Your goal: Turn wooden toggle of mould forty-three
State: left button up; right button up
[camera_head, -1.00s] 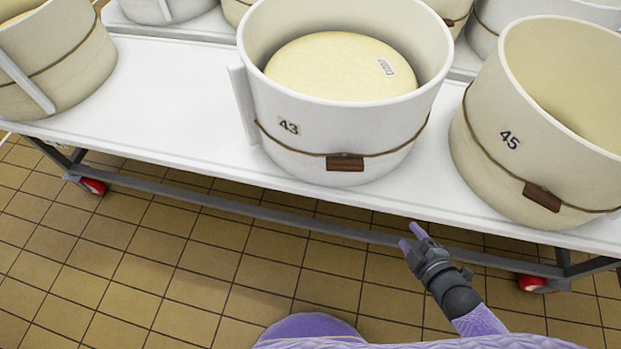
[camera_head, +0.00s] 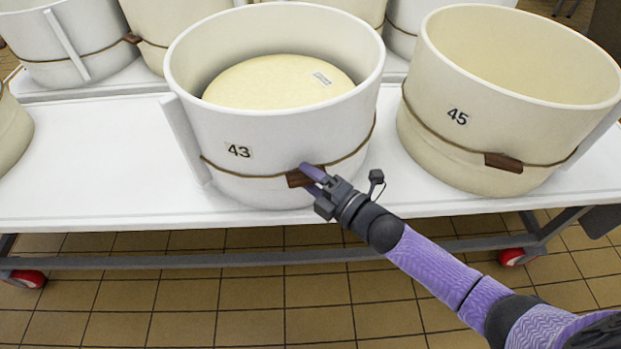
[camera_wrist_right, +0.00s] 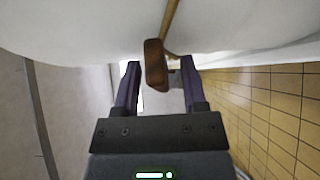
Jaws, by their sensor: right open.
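Mould 43 (camera_head: 220,130) is a white round tub with a pale cheese (camera_head: 270,82) inside, standing on the white table. A brown cord runs round it to a small wooden toggle (camera_head: 298,179) on its front. My right gripper (camera_head: 312,181) is at the toggle, its fingers partly covering it. In the right wrist view the toggle (camera_wrist_right: 155,65) stands between the two open fingers (camera_wrist_right: 160,85), nearer the left one; I cannot tell whether they touch it. My left gripper is not in view.
Mould 45 (camera_head: 500,110), with its own wooden toggle (camera_head: 503,162), stands to the right on the same white table (camera_head: 90,160). More moulds (camera_head: 65,40) stand behind. The tiled floor (camera_head: 200,300) in front is clear.

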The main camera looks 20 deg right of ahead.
jog(key=shift+c, duration=0.2)
grip_shut()
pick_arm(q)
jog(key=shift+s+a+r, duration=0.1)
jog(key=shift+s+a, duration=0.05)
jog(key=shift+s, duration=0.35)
